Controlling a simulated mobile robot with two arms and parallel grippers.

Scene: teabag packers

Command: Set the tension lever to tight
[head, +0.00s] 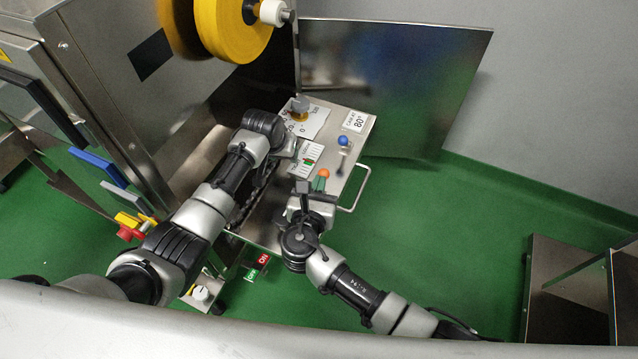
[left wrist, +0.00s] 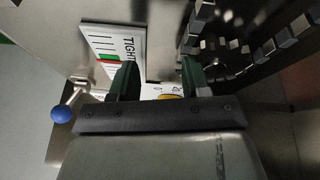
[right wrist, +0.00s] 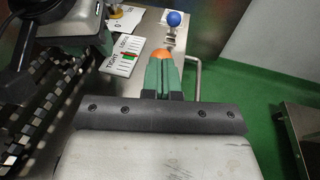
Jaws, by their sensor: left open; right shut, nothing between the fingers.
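The tension scale plate (head: 305,157), marked TIGHT and LOOSE, lies on the steel panel. It also shows in the left wrist view (left wrist: 108,50) and right wrist view (right wrist: 124,56), with a red and green mark near its middle. An orange ball knob (head: 323,173) stands beside the plate; in the right wrist view the orange knob (right wrist: 163,53) is at my fingertips, partly covered by them. My right gripper (head: 318,186) is shut and empty; contact with the knob cannot be told. My left gripper (left wrist: 158,78) is open and empty above the panel; its fingers are unclear in the head view.
A blue ball lever (head: 343,141) stands farther back, near a card reading 80° (head: 357,120). A handle (head: 357,192) edges the right side. A chain conveyor (right wrist: 40,105) runs left of my right gripper.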

